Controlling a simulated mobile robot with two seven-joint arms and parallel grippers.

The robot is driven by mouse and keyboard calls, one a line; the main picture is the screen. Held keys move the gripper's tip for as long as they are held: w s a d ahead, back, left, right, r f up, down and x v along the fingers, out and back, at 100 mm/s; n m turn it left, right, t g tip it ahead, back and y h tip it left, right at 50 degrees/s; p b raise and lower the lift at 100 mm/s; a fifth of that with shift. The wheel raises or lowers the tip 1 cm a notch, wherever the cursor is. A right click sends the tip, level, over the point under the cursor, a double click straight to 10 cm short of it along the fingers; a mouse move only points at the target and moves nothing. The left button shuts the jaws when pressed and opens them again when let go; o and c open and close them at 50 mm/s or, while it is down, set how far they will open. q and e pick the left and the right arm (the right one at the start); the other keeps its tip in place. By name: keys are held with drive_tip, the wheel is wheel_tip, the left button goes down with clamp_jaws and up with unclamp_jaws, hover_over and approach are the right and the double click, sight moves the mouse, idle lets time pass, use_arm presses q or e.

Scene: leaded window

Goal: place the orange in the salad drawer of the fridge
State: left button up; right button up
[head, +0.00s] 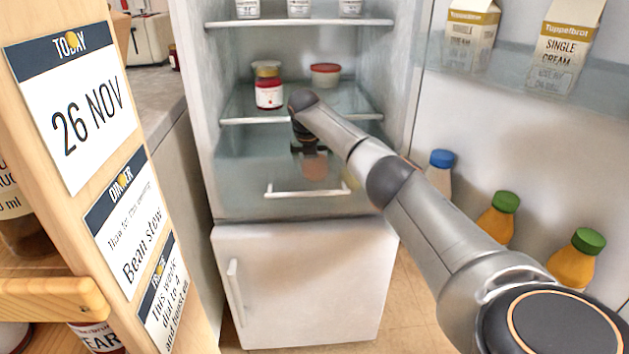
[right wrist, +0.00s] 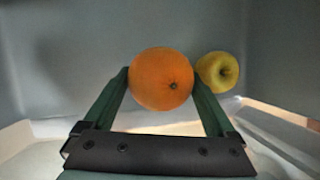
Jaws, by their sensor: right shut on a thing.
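The orange (right wrist: 161,78) is between the fingertips of my right gripper (right wrist: 160,84), which is shut on it. In the head view the orange (head: 315,166) shows dimly, apparently behind the see-through front of the salad drawer (head: 240,180). My right gripper (head: 309,150) points down there, partly veiled by the drawer front and hidden by my arm. The drawer has a white bar handle (head: 307,193) and sits below the fridge's (head: 207,120) glass shelves. Whether the orange touches the drawer floor cannot be told. My left gripper is not in view.
A yellow apple (right wrist: 217,71) lies just right of the orange in the wrist view. A red jar (head: 268,92) and a red-lidded tub (head: 325,75) stand on the shelf above. The open door at right holds cartons and bottles (head: 497,218). A wooden notice board (head: 75,115) stands close at left.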

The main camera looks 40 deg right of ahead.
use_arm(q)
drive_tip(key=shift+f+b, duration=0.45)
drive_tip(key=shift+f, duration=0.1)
use_arm(e)
drive_tip(key=shift+f, duration=1.7)
drive_tip(key=shift+f, duration=0.15)
drive_tip(key=o, duration=1.4)
drive_tip(key=shift+s+a+r, duration=0.1)
drive_tip(key=shift+r, duration=0.45)
use_arm(q)
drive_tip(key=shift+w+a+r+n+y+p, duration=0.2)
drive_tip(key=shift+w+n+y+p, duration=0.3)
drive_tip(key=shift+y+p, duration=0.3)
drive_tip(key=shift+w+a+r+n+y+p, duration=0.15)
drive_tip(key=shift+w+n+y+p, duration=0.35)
drive_tip(key=shift+p, duration=0.35)
use_arm(e)
drive_tip(key=v, duration=1.1)
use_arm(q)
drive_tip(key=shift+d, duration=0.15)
use_arm(e)
drive_tip(key=shift+a, duration=0.15)
